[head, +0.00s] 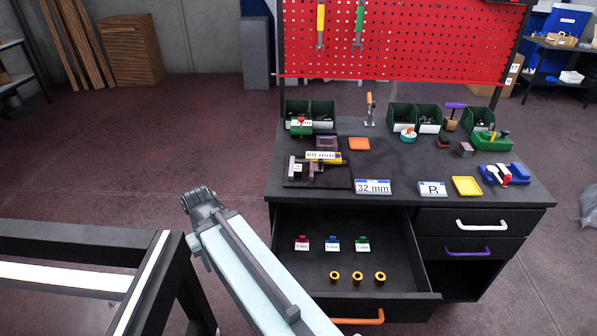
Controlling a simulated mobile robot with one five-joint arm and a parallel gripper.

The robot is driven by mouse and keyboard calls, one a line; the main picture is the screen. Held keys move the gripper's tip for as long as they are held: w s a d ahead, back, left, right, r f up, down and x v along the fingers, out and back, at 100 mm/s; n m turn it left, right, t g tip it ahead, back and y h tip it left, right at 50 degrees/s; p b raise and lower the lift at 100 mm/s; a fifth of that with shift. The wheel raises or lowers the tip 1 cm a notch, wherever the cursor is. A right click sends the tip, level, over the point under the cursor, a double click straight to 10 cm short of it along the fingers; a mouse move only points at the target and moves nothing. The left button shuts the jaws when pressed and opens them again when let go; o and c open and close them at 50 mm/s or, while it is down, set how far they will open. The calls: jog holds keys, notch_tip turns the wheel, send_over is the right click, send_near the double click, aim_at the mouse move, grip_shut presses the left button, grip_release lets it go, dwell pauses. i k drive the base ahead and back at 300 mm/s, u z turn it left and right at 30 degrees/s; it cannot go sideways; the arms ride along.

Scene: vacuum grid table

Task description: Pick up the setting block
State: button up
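I cannot tell for sure which thing is the setting block. Small dark reddish blocks (465,149) stand at the right, near the green bins. A purplish block (327,143) sits at the left, behind a piece with an "mm" label (323,157). My arm rises from the bottom, left of the open drawer, apart from all of these. My gripper's fingers do not show.
The open drawer (400,260) holds three small labelled pieces (333,244) and three yellow rings (357,278). Orange (359,144) and yellow (467,186) trays and a blue fixture (490,175) lie on the workbench (400,207). A dark frame (80,240) stands left.

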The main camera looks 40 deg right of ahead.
aim_at(297, 168)
jog(key=u, duration=0.45)
jog(key=i, duration=0.6)
jog(key=u, duration=0.5)
